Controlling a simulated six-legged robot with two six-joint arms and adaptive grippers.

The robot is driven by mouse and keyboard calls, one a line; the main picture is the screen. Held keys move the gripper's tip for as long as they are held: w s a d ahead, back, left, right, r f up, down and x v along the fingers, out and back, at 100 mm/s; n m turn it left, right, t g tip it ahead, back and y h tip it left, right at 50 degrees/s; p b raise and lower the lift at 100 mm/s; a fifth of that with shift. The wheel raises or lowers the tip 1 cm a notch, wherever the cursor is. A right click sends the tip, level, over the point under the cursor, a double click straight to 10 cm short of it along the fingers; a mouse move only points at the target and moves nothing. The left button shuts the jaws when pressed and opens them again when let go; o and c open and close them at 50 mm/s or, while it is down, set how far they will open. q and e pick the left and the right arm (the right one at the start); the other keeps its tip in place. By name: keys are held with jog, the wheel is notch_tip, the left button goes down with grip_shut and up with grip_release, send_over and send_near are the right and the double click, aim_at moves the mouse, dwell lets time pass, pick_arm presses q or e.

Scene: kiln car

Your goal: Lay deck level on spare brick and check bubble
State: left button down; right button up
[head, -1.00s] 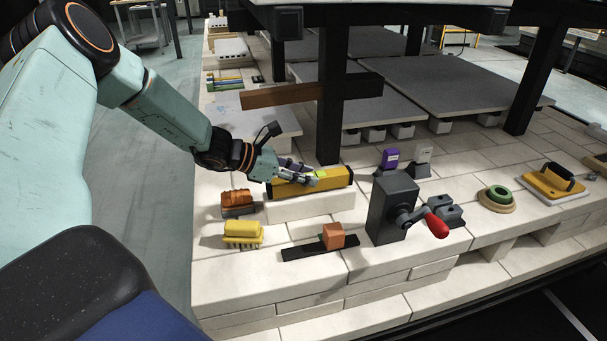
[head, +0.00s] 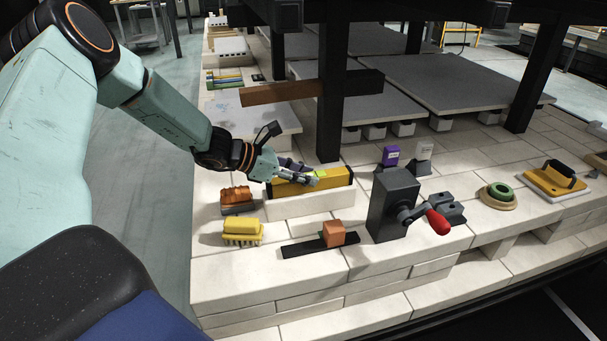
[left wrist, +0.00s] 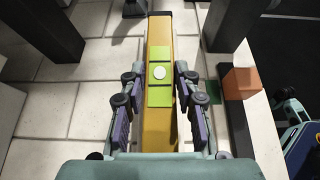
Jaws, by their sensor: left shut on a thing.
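The yellow deck level (head: 337,178) lies lengthwise along the top of a pale spare brick (head: 325,203); it looks level and appears to touch the brick. My left gripper (head: 297,174) is shut on the level from above, its fingers along both long sides. In the left wrist view the level (left wrist: 159,125) runs between the fingers (left wrist: 160,98). A green vial window with a round white bubble (left wrist: 159,73) shows on its top, roughly midway between the bright green patches. My right gripper is not seen.
A dark post (head: 333,100) stands just behind the level. In front, an orange cube (head: 334,233) sits on a dark strip (head: 303,250). A yellow brush (head: 242,232) and a brown brush (head: 237,198) are at left. A grey crank box (head: 391,204) stands at right.

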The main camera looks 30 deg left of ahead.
aim_at(274, 182)
pick_arm(q)
jog(key=c, duration=0.9)
grip_release()
jog(key=shift+r, duration=0.1)
jog(key=shift+p+v, duration=3.95)
jog(key=shift+p, duration=0.5)
jog(key=shift+s, duration=0.1)
